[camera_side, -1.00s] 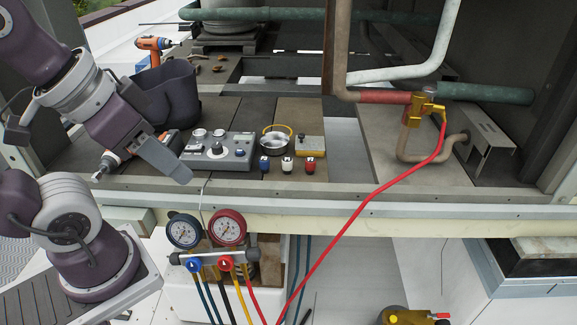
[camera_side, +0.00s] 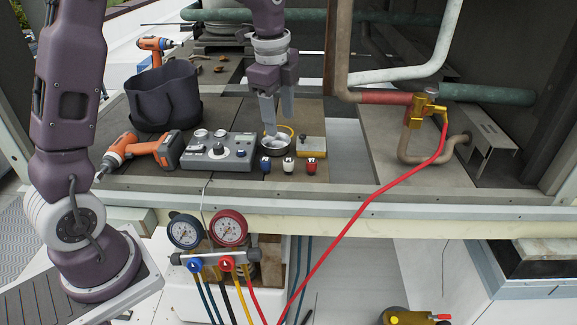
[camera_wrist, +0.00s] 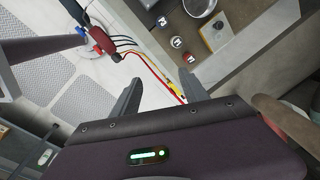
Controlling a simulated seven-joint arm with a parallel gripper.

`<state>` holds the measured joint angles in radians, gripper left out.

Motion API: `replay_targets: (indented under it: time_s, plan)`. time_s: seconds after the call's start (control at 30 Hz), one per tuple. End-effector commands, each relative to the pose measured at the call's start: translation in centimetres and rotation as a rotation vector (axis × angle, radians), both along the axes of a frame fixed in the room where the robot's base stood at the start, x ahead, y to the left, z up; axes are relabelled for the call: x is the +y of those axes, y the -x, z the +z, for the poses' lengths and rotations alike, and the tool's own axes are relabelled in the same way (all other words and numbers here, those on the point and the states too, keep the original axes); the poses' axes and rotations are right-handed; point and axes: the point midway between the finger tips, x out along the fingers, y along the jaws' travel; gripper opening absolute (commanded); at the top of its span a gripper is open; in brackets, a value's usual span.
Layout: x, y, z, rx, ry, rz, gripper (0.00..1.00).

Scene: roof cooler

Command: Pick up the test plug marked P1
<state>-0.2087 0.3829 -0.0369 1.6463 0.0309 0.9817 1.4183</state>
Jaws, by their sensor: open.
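Three small test plugs stand in a row near the front edge of the deck: a blue one (camera_side: 265,164), a white one (camera_side: 288,164) and a red one (camera_side: 311,166). In the wrist view the blue plug (camera_wrist: 164,20), the white plug (camera_wrist: 177,43) and the red plug (camera_wrist: 188,58) sit at the top, right of centre. Their white-topped marks are too small to read, so I cannot tell which is P1. My gripper (camera_side: 278,122) is open, empty and pointing down, behind and above the plugs. In the wrist view the gripper (camera_wrist: 159,85) has its fingers apart with nothing between them.
Left are a grey control box (camera_side: 217,152), an orange drill (camera_side: 150,150) and a dark bucket (camera_side: 165,97). A red hose (camera_side: 375,200) crosses the front right.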

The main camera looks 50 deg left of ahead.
Motion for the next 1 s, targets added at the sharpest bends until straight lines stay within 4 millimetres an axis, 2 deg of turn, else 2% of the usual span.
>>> replay_targets:
  time_s: [0.03, 0.1, 0.23, 0.47, 0.7, 0.97, 1.0]
  plan:
    - [1.2, -2.0, -2.8, 0.044, -0.002, -0.101, 0.52]
    - [2.6, -4.1, -6.1, 0.085, -0.003, -0.249, 0.52]
    - [4.1, -5.8, -10.1, 0.126, 0.004, -0.414, 0.52]
    - [4.4, -6.2, -13.4, 0.136, 0.007, -0.458, 0.52]
    - [4.3, -6.6, -17.6, 0.135, 0.007, -0.456, 0.52]
    - [4.3, -6.6, -18.1, 0.133, 0.005, -0.456, 0.52]
    - [4.3, -6.6, -18.1, 0.133, 0.005, -0.456, 0.46]
